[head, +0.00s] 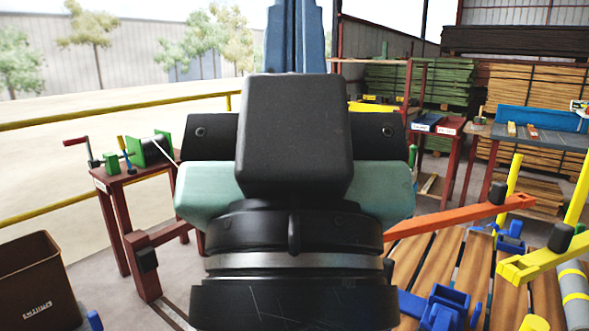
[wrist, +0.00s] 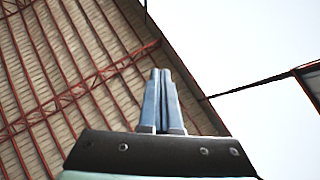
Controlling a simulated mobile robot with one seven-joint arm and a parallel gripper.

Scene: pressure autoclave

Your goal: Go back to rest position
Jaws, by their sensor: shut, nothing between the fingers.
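My gripper (head: 294,35) stands upright in the middle of the head view, close to the camera, with its blue fingers pointing up. In the wrist view my gripper (wrist: 160,85) has its two fingers together and nothing between them. Behind the fingers the wrist view shows only the roof and sky. My wrist hides the middle of the scene in the head view, and no autoclave can be made out for certain.
A red table (head: 125,185) with green and blue parts stands at left, a brown bin (head: 35,285) at lower left. An orange bar (head: 455,217), a yellow bar (head: 540,258) and a slatted wooden surface (head: 455,265) are at right. A yellow railing (head: 60,118) runs behind.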

